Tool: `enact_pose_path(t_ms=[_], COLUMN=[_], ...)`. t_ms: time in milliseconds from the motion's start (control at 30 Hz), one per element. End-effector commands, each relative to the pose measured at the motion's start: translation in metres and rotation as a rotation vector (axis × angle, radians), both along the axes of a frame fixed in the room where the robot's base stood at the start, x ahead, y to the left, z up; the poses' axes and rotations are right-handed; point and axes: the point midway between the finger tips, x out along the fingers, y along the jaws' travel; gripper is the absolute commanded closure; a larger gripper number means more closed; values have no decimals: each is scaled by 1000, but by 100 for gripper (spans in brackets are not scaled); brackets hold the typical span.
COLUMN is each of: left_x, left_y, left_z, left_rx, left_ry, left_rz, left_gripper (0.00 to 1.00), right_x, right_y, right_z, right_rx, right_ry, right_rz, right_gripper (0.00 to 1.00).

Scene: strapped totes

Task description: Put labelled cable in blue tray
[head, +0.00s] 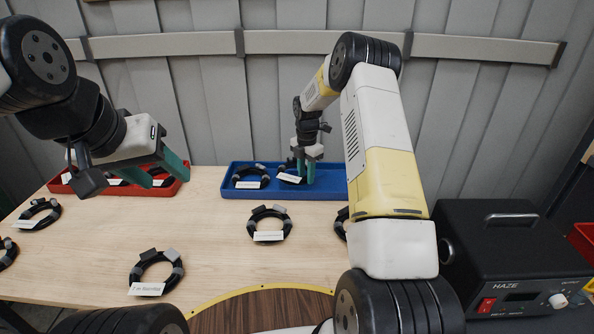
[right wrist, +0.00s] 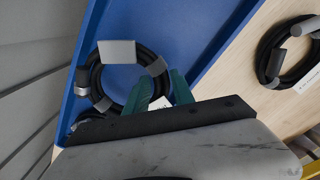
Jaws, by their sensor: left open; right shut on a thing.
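A blue tray (head: 330,190) lies at the back of the table, with two black coiled cables in it. One cable (head: 251,172) with a white label lies at the tray's left. My right gripper (head: 306,180) is down over the tray, shut on the other labelled cable (head: 288,178). The right wrist view shows this cable (right wrist: 92,82) with grey connectors, its white label partly hidden between the teal fingers; the other coil is mostly hidden. My left gripper (head: 158,178) is open and empty above the red tray (head: 182,188).
The red tray holds labelled cables, partly hidden. Loose cables lie on the table: one in the middle (head: 287,224), one in front (head: 180,273), others at the left edge (head: 52,210) and one behind my right arm. A black HAZE box (head: 500,245) stands right.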

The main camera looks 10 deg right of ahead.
Motion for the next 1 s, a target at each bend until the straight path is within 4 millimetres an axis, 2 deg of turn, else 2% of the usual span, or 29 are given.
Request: enact_pose_path(t_ms=[100, 200, 533, 567, 667, 1000], left_x=[0, 0, 0, 0, 0, 0], left_y=[0, 0, 0, 0, 0, 0], left_z=[0, 0, 0, 0, 0, 0], left_rx=[0, 0, 0, 0, 0, 0], left_ry=[0, 0, 0, 0, 0, 0], left_rz=[0, 0, 0, 0, 0, 0], left_gripper=[48, 48, 48, 48, 48, 48], right_x=[-1, -1, -1, -1, -1, -1], right_y=[1, 0, 0, 0, 0, 0], right_z=[-19, -27, -30, -31, -30, -28], right_rx=[-1, -1, 0, -1, -1, -1], right_ry=[3, 2, 0, 1, 1, 1], right_rz=[1, 2, 1, 1, 1, 1], right_gripper=[100, 100, 100, 67, 49, 49])
